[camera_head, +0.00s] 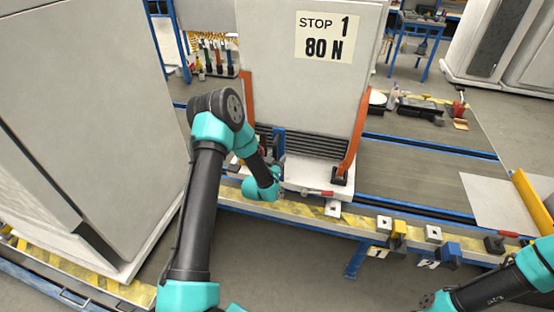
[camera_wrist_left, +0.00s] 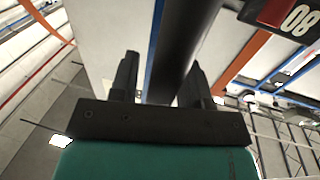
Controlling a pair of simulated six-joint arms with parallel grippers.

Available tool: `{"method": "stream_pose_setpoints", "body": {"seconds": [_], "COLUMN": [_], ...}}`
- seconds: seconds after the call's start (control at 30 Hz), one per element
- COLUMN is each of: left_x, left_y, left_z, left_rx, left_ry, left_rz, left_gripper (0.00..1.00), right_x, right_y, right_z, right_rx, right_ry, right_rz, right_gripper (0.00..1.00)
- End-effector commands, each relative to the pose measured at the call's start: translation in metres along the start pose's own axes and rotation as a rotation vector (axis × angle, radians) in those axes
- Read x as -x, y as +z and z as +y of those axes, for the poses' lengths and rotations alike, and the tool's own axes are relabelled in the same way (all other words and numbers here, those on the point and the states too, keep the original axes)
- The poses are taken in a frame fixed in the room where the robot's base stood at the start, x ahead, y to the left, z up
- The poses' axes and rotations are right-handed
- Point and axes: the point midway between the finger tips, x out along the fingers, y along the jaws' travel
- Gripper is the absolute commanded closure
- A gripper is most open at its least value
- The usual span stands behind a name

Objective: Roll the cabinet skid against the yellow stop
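The cabinet (camera_head: 270,65) is a tall pale box labelled "STOP 1 80 N", upright on its white skid (camera_head: 300,183) with orange brackets at both sides. My right gripper is out of frame.
A large pale cabinet (camera_head: 90,110) stands at the left. A yellow-striped rail edge (camera_head: 295,208) runs along the front, with small numbered blocks (camera_head: 398,230) at the right.

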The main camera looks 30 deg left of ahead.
Motion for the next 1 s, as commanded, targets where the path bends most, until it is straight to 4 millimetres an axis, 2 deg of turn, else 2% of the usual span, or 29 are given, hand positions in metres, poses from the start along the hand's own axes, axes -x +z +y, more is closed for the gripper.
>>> {"method": "stream_pose_setpoints", "body": {"seconds": [0.07, 0.43, 0.77, 1.0], "left_x": [0.0, 0.0, 0.0, -0.003], "left_y": [0.0, 0.0, 0.0, 0.0], "left_z": [0.0, 0.0, 0.001, 0.017], "left_rx": [0.0, 0.0, 0.0, 0.001], "left_ry": [0.0, 0.0, 0.001, 0.005], "left_rz": [0.0, 0.0, 0.0, 0.0], "left_gripper": [0.65, 1.0, 1.0, 1.0], "right_x": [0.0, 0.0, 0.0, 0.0], "right_y": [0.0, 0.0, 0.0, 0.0], "right_z": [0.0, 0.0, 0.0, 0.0], "right_rx": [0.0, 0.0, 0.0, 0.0], "right_ry": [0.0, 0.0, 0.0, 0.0], "right_rz": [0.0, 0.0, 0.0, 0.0], "right_gripper": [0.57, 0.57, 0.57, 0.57]}}
